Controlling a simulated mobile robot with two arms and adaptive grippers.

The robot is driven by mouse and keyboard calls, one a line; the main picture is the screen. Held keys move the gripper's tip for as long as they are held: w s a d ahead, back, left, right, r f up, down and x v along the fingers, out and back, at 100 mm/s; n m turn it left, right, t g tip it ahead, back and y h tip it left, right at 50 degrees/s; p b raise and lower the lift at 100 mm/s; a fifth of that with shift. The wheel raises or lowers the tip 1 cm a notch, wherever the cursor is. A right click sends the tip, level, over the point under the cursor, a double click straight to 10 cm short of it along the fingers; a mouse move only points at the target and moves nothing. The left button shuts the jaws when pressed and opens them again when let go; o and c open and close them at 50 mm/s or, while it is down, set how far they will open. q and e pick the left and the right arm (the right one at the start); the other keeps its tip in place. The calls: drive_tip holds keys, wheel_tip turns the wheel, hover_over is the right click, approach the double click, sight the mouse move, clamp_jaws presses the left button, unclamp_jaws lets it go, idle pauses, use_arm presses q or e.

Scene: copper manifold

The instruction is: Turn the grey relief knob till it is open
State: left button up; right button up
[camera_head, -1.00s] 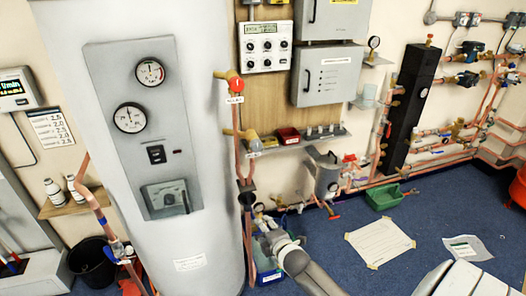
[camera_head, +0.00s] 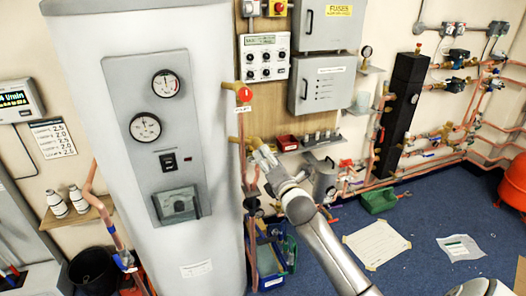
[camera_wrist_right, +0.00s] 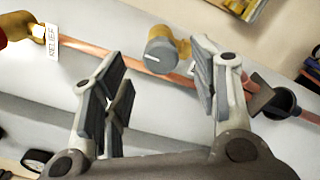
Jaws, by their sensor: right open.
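The grey relief knob (camera_wrist_right: 161,56) has a white line on its face and sits on a brass fitting (camera_wrist_right: 184,48) on a copper pipe. A white RELIEF tag (camera_wrist_right: 51,45) hangs farther left on the pipe in the wrist view. My right gripper (camera_wrist_right: 156,76) is open, its fingers spread to either side of the knob, with no contact visible. In the head view, my right gripper (camera_head: 262,157) is just beside the brass fitting (camera_head: 251,142) and largely hides the knob. My left gripper is not in view.
A red-capped brass valve (camera_head: 243,94) is above on the same pipe. The tall white cylinder (camera_head: 215,240) stands close on the left. A shelf with a red tray (camera_head: 287,142) and a grey canister (camera_head: 325,185) are to the right.

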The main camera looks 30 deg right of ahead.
drive_tip(key=shift+p+x, duration=0.45)
drive_tip(key=shift+x, duration=2)
drive_tip(key=c, duration=1.1)
drive_tip(key=shift+o, duration=0.2)
drive_tip(key=shift+m, duration=0.4)
drive_tip(key=m, duration=0.5)
drive_tip(key=shift+m, duration=0.3)
drive_tip(key=m+p, duration=0.1)
drive_tip(key=m, duration=0.4)
drive_tip(key=shift+f, duration=0.1)
drive_tip(key=shift+m, duration=0.4)
